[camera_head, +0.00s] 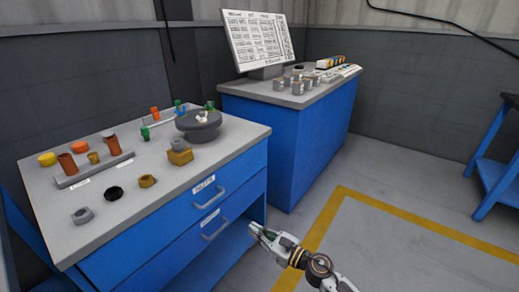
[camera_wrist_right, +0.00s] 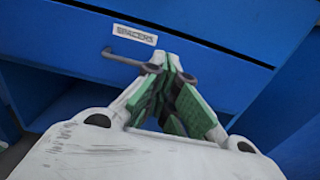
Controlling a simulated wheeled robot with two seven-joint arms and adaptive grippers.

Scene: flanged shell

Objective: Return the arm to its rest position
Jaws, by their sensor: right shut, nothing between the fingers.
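My right gripper (camera_head: 256,229) is low in front of the blue workbench, near the open shelf space below its drawers. In the right wrist view the same gripper (camera_wrist_right: 172,62) has its green-padded fingers brought together at the tips, with nothing between them. Behind the fingertips there is a blue drawer front with a label reading SPACERS (camera_wrist_right: 135,34) and a dark handle (camera_wrist_right: 122,58). I cannot tell whether the fingers touch the drawer front. My left gripper is in neither view.
The workbench top (camera_head: 130,207) carries a round grey turntable (camera_head: 199,125), orange and brown cylinders, nuts and a black ring. A second blue cabinet (camera_head: 285,145) with a monitor (camera_head: 258,40) stands behind. Open floor (camera_head: 400,215) with a yellow line lies to the right. A blue table (camera_head: 497,165) stands far right.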

